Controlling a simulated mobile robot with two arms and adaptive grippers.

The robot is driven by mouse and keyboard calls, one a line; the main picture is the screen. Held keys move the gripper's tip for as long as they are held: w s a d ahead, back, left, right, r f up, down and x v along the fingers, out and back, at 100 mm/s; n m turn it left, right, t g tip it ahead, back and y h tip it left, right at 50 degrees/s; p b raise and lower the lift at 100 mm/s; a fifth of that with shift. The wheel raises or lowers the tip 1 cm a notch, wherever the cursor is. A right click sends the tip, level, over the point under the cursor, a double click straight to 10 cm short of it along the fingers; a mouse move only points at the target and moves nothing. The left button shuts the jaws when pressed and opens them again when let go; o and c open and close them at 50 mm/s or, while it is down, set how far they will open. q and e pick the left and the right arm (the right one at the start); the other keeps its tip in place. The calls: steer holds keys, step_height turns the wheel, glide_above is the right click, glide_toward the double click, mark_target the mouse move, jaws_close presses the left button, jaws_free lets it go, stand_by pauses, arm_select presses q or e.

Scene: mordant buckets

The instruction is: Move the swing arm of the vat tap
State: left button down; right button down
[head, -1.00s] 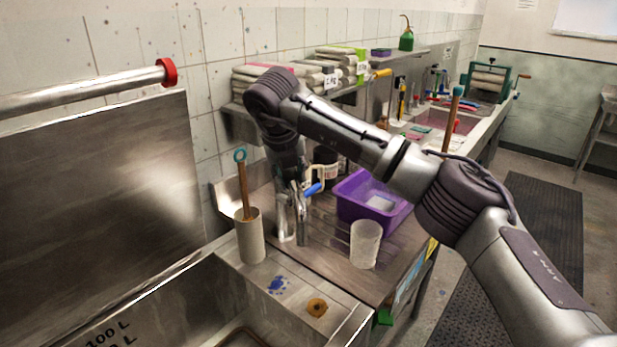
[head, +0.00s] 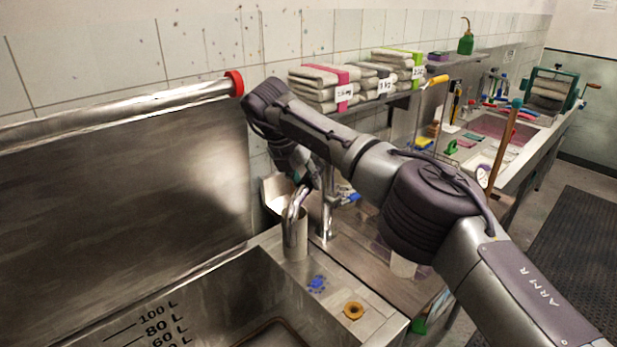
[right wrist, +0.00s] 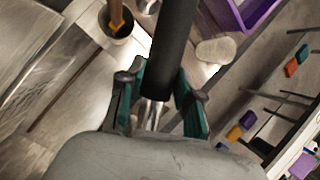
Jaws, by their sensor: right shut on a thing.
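My left gripper is not in view.
A white beaker (head: 403,267) is mostly behind my arm. A purple tub (right wrist: 235,18) lies beyond. Folded cloths (head: 325,88) fill the wall shelf.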

steer(key=c, duration=0.8)
jaws_free()
